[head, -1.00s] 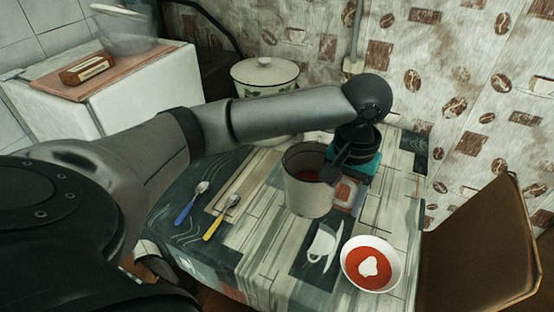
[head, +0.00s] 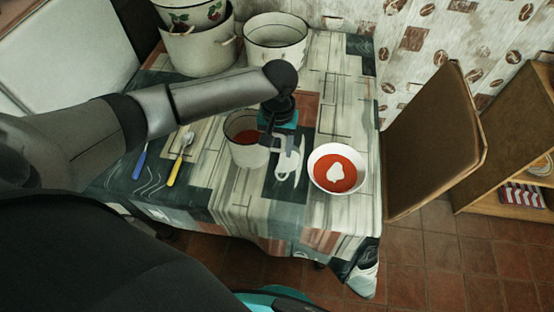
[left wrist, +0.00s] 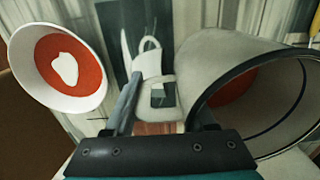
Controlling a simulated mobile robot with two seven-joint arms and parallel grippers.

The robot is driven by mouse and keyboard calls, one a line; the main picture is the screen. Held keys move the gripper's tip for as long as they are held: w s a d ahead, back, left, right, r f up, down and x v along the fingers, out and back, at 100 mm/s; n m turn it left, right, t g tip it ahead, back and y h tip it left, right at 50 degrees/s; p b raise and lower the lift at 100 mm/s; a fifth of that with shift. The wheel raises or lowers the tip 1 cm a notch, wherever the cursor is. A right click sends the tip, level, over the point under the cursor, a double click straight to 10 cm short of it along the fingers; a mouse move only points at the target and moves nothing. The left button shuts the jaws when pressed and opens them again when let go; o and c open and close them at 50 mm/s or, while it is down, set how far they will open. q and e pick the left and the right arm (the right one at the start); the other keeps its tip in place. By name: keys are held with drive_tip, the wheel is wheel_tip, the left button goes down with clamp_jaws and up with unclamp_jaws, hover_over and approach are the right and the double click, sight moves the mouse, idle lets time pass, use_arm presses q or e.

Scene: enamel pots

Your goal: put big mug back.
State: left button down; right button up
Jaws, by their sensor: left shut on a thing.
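The big mug (head: 243,153) is a large cream mug with a dark rim and red contents, upright at the middle of the table. My left gripper (head: 275,137) is at its right side in the head view, shut on it, seemingly at the handle. The left wrist view shows the big mug (left wrist: 205,55) close on the right, its rim facing the camera. The left gripper's fingers (left wrist: 165,108) have a pale part with a dark square between them. Whether the mug touches the tablecloth I cannot tell. My right gripper is out of view.
A white bowl (head: 317,177) of red soup stands right of the mug. Blue-handled and yellow-handled spoons (head: 174,170) lie left. An open pot (head: 277,50) and stacked pots (head: 200,55) stand at the back. A chair (head: 432,145) stands beyond the table's right edge.

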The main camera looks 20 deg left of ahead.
use_arm(q)
wheel_tip(320, 180, down, 5)
drive_tip(key=shift+f+b, duration=0.15)
drive_tip(key=shift+b, duration=0.65)
drive_tip(key=shift+c, duration=1.2)
unclamp_jaws()
drive_tip(key=shift+f, duration=0.15)
drive_tip(key=shift+r, duration=0.2)
wheel_tip(320, 180, up, 12)
drive_tip(key=p, duration=0.3)
drive_tip(key=shift+p, duration=0.35)
